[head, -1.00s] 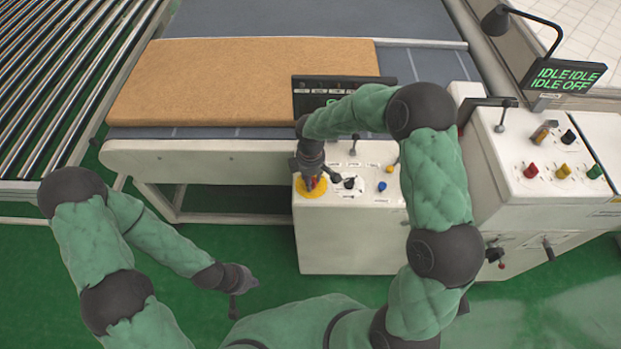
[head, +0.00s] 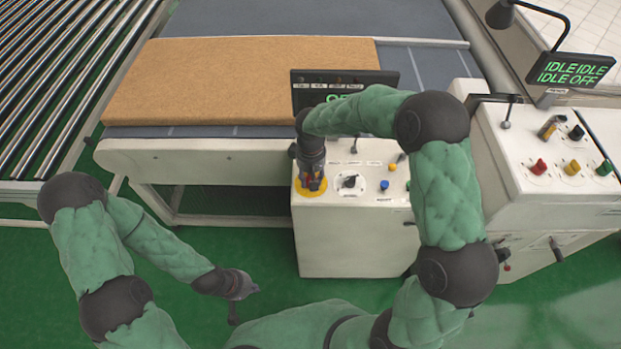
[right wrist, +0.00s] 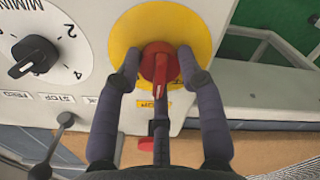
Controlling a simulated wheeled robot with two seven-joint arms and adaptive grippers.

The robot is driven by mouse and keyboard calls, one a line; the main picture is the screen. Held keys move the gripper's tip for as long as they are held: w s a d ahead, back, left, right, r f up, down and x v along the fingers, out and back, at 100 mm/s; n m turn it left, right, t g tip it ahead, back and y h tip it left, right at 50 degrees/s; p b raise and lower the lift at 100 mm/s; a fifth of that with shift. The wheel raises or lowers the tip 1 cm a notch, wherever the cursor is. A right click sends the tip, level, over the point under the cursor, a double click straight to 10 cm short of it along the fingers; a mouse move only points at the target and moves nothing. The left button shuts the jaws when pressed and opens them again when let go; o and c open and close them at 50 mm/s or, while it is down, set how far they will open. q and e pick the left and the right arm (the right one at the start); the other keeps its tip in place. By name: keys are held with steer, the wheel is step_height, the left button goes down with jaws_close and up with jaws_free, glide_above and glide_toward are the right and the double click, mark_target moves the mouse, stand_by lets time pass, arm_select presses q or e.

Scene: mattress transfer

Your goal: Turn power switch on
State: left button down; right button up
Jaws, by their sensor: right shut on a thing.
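The power switch, a red rotary knob (right wrist: 157,66) on a yellow round plate (right wrist: 205,25), is in the right wrist view. The same yellow plate (head: 301,189) shows at the left of the white control box in the head view. My right gripper (right wrist: 160,70) has a finger on each side of the red knob and is shut on it. In the head view my right gripper (head: 314,182) points down and hides most of the knob. My left gripper (head: 238,305) hangs low over the green floor, away from the box; its fingers are too unclear to judge.
The control box (head: 345,245) also carries a black dial (head: 349,182), a blue button (head: 384,185) and a small lever. A dark display (head: 302,97) behind is partly hidden by my right arm. Another console (head: 525,185) stands right, under a sign (head: 570,70) reading IDLE and OFF.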

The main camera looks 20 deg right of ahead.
mark_target(310, 177)
steer(key=m, duration=0.1)
steer(key=m+b, duration=0.1)
steer(key=m, duration=0.2)
steer(key=shift+s+f, duration=0.3)
steer(key=shift+f, duration=0.05)
steer(key=m+b, duration=0.1)
steer(key=m, duration=0.3)
steer(key=shift+m+b, duration=0.3)
steer(key=shift+b, duration=0.05)
steer(key=o, duration=1.1)
steer(key=shift+a+r, duration=0.1)
steer(key=shift+w+r, duration=0.1)
steer(key=shift+w+r, duration=0.1)
steer(key=shift+r, duration=0.4)
step_height(310, 177, up, 11)
